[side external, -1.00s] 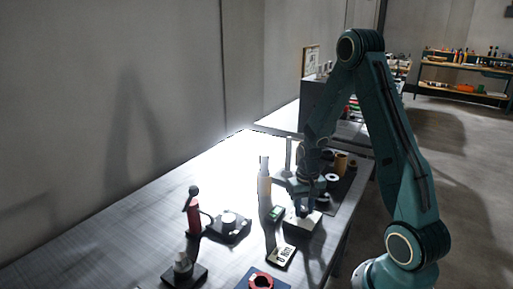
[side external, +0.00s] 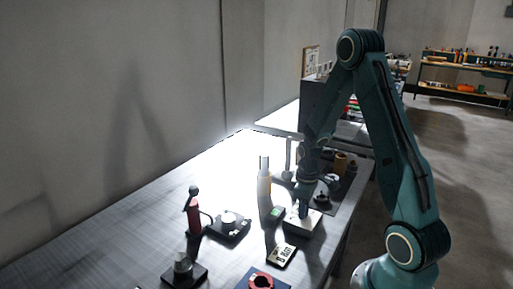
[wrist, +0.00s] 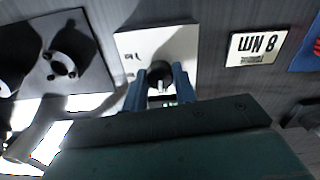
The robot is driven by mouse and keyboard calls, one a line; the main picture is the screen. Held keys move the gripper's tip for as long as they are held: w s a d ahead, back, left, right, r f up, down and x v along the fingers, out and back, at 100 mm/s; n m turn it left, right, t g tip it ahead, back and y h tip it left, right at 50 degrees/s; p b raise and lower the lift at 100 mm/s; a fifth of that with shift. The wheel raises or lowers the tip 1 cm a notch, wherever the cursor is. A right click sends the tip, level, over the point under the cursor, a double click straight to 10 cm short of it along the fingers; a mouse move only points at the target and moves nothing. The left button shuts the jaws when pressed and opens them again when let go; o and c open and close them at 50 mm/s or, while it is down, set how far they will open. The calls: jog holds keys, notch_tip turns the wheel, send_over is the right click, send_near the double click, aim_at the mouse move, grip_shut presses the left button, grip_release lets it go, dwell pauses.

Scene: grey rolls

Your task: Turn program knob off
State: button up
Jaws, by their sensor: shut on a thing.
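The program knob (wrist: 160,73) is a dark round knob on a white box (wrist: 178,42) in the wrist view. The white box also shows in the side view (side external: 303,226), near the table's right edge. My gripper (wrist: 160,82) is shut on the knob, with one blue finger on each side of it. A pale mark shows on the knob between the fingers. Small dark lettering lies on the box to the left of the knob. In the side view the gripper points down onto the box and hides the knob.
The table's left part is clear.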

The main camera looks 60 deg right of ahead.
jog(key=shift+n, duration=0.4)
jog(key=o, duration=1)
jog(key=shift+c, duration=0.2)
jog(key=shift+r, duration=0.1)
notch_tip(320, 180, up, 14)
jog(key=shift+a, duration=0.1)
dwell(0.5)
